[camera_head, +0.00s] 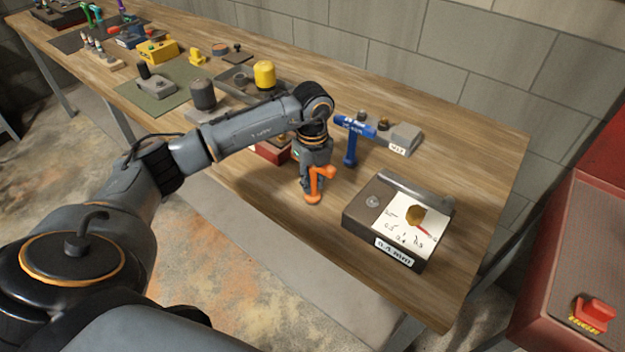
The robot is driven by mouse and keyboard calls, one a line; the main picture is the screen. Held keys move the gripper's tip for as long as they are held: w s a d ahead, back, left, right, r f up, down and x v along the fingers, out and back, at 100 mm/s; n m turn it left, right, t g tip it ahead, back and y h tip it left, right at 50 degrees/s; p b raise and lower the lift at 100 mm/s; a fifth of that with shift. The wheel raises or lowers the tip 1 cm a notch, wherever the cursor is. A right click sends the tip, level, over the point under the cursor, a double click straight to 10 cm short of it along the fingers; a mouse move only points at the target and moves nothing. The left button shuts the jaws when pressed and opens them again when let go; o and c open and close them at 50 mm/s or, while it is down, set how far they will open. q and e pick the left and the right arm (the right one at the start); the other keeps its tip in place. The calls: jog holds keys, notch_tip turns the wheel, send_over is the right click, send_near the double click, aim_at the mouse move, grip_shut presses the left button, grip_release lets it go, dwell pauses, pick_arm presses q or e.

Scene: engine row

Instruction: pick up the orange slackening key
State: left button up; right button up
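The orange slackening key (313,187) is near the front edge of the wooden bench, roughly upright, with its cross handle at the top. My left gripper (311,177) points down right at the key, and the two overlap in the picture. The fingers are small and partly covered by the key, so I cannot tell whether they are closed on it. I also cannot tell whether the key touches the bench. My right gripper is not in view.
A blue key-like tool (352,141) stands behind, beside a grey labelled block (400,140). A dark box with a dial card (400,215) is to the right. A red block (271,153) is partly hidden behind my arm. A red cabinet (575,270) stands beyond the bench's right end.

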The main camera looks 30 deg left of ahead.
pick_arm(q)
grip_shut()
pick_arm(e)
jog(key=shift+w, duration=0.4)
pick_arm(q)
jog(key=shift+w+r, duration=0.1)
jog(key=shift+r, duration=0.05)
